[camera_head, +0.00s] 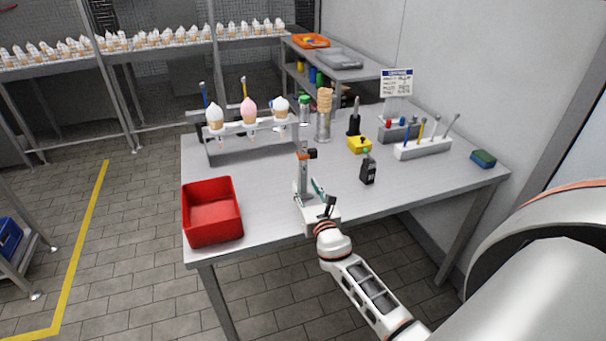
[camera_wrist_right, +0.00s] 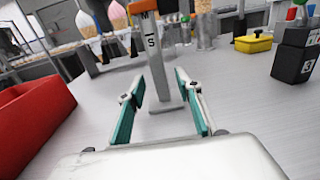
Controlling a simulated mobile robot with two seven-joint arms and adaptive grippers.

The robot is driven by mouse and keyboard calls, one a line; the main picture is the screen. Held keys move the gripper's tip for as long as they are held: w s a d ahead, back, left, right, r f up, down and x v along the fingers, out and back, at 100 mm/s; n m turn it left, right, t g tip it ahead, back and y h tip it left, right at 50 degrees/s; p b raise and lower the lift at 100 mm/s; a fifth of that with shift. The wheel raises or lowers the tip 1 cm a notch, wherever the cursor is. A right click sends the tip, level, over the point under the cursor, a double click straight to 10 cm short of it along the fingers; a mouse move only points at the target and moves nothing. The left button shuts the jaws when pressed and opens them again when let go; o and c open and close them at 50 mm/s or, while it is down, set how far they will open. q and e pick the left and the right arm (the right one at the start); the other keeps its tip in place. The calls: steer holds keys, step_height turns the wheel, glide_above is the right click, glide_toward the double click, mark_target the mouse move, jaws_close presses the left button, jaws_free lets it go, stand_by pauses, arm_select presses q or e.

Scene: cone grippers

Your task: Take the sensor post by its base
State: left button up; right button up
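The sensor post (camera_head: 303,175) is a grey upright with an orange band and a dark sensor head near its top. It stands on the table near the front edge in the head view. In the right wrist view the post (camera_wrist_right: 155,62) rises straight ahead, with its flat grey base (camera_wrist_right: 167,105) on the table and its top cut off. My right gripper (camera_head: 321,196) is open and low over the table. My left gripper is not in view.
A red bin (camera_head: 212,211) stands to the left of the post. A black labelled block (camera_head: 368,170) and a yellow box (camera_head: 359,145) are to the right. A rack with ice-cream cones (camera_head: 250,147) is behind. The front right of the table is clear.

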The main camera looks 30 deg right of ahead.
mark_target(304, 182)
steer(key=x, duration=0.3)
steer(key=shift+w, duration=0.25)
jaws_close()
steer(key=shift+r, duration=0.15)
